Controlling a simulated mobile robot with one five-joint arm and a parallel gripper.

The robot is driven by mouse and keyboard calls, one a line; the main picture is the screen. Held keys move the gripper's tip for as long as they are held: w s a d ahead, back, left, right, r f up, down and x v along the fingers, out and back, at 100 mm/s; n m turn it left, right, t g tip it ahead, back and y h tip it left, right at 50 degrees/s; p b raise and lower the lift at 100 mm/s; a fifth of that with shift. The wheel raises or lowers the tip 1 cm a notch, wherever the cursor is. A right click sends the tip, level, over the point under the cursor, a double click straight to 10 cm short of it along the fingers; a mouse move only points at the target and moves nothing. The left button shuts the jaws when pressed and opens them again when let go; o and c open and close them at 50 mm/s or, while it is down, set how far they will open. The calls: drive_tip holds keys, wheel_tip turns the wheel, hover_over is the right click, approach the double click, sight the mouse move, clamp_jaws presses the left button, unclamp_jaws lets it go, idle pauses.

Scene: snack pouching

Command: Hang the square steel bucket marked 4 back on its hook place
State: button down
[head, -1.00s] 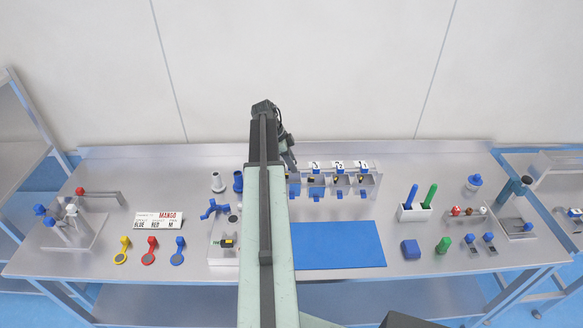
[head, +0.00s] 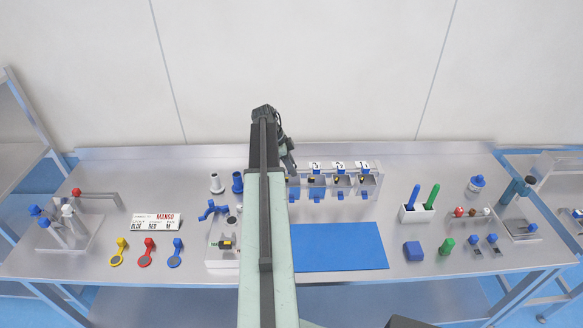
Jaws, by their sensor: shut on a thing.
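My gripper (head: 292,168) is at the left end of the hook rack (head: 378,182), towards the back of the table, partly hidden by my arm. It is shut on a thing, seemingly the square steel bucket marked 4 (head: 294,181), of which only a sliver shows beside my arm. Its number cannot be read. To its right, buckets under the labels 3 (head: 316,180), 2 (head: 340,180) and 1 (head: 363,180) hang in a row, with blue parts below them. Whether the held bucket touches its hook cannot be told.
A blue mat (head: 340,246) lies in front of the rack. A white holder (head: 416,214) with blue and green handles stands to the right. Bare steel table lies behind the rack's right side.

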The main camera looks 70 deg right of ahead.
drive_tip(key=c, duration=1)
unclamp_jaws()
drive_tip(key=shift+c, duration=0.2)
drive_tip(key=p+v, duration=0.7)
drive_tip(key=shift+w+r, duration=0.2)
drive_tip(key=shift+r, duration=0.1)
